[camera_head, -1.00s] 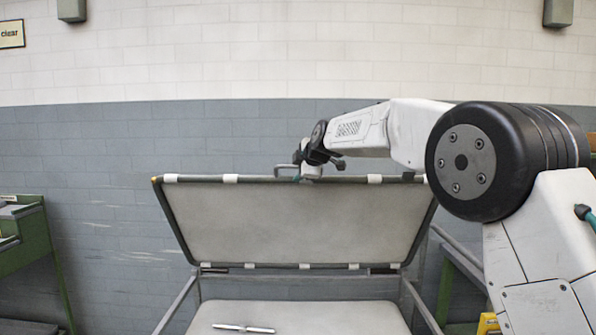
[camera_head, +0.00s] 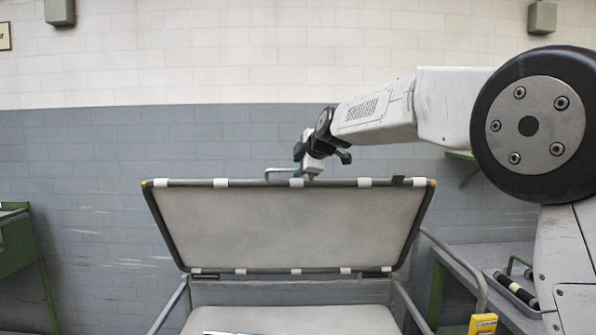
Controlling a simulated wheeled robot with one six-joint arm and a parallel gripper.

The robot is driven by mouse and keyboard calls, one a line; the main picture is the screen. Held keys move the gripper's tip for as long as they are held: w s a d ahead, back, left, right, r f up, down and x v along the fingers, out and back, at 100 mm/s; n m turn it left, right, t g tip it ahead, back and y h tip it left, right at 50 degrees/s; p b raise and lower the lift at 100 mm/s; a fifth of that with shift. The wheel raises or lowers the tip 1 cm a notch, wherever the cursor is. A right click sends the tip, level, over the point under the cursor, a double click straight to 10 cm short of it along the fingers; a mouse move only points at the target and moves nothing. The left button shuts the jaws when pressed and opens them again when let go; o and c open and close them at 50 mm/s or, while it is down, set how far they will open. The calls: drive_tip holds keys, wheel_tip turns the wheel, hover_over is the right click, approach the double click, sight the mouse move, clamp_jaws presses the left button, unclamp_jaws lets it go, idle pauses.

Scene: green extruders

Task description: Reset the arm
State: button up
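My arm reaches in from the right side of the head view. My gripper (camera_head: 310,160) is at the top edge of a raised lid, close to the lid's handle. Its fingers are small and partly hidden, so I cannot tell whether they are open or shut, or whether they touch the handle. The lid (camera_head: 290,228) has a pale panel with a dark frame and white clips, and it stands open, tilted back on hinges. The handle (camera_head: 278,173) is a grey bar on the lid's top edge.
Below the lid is a pale flat surface (camera_head: 290,320) on a metal frame, with a thin light object at the bottom edge. A green unit (camera_head: 18,240) stands at left. At right are a grey table (camera_head: 468,272), a tray with dark cylinders (camera_head: 515,290) and a yellow object (camera_head: 482,324).

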drive_tip(key=s+d+f+m+g+h, duration=0.2)
drive_tip(key=s+d+f+m+g, duration=0.3)
drive_tip(key=s+f+m, duration=0.5)
drive_tip(key=s+d+f+m+g+h, duration=0.1)
drive_tip(key=s+d+f+m, duration=0.2)
drive_tip(key=s, duration=1.2)
drive_tip(key=s+d+f+m+g+h, duration=0.1)
drive_tip(key=s+d+f+m, duration=0.2)
drive_tip(key=s+d, duration=0.7)
drive_tip(key=s+d+f+m+g+h, duration=0.1)
drive_tip(key=s+d, duration=0.6)
drive_tip(key=s, duration=1.4)
wheel_tip(320, 180, down, 3)
drive_tip(key=m+g, duration=0.1)
drive_tip(key=m, duration=0.2)
drive_tip(key=shift+s+r, duration=0.2)
drive_tip(key=shift+s, duration=0.05)
